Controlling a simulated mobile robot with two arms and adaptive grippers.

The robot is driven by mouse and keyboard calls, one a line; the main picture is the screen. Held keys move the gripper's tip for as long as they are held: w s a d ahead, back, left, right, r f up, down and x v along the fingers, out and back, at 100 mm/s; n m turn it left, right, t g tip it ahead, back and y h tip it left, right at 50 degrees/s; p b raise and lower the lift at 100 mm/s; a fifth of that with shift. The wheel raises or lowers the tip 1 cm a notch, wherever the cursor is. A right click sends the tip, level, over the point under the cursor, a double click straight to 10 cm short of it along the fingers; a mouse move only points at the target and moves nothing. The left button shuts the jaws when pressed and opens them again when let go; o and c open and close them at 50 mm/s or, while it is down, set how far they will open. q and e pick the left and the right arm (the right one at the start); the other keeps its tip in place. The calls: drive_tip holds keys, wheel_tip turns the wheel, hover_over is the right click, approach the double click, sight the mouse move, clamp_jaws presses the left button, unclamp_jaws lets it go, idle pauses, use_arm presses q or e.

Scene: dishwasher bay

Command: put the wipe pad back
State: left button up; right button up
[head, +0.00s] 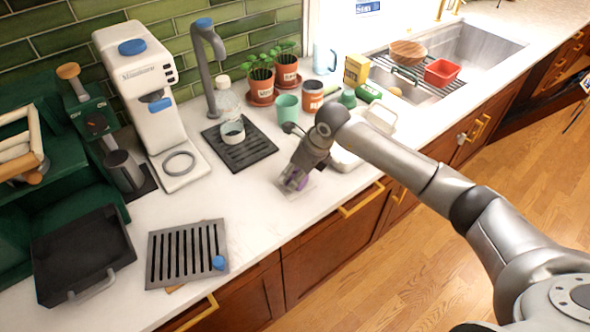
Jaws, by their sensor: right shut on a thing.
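My right gripper (297,177) reaches in from the right and points down at the counter near its front edge. A pale, flat square patch (284,194) lies on the counter under the fingers. I cannot tell whether the purple thing touches it. My left gripper is not in view.
A black drip mat (262,156) with a clear bottle (230,105) stands behind left of the gripper. A white tray (343,158) is close on the right, with cups and potted plants behind. A slotted grey tray (160,275) lies front left. Counter between is clear.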

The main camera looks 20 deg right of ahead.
drive_tip(key=shift+f, duration=0.15)
drive_tip(key=o, duration=1)
drive_tip(key=shift+r, duration=0.25)
drive_tip(key=shift+d+r, duration=0.1)
drive_tip(key=shift+r, duration=0.2)
drive_tip(key=b+v, duration=0.2)
drive_tip(key=v, duration=0.9)
drive_tip(key=shift+s+r+b, duration=0.1)
drive_tip(key=shift+s+b, duration=0.05)
drive_tip(key=shift+b, duration=0.25)
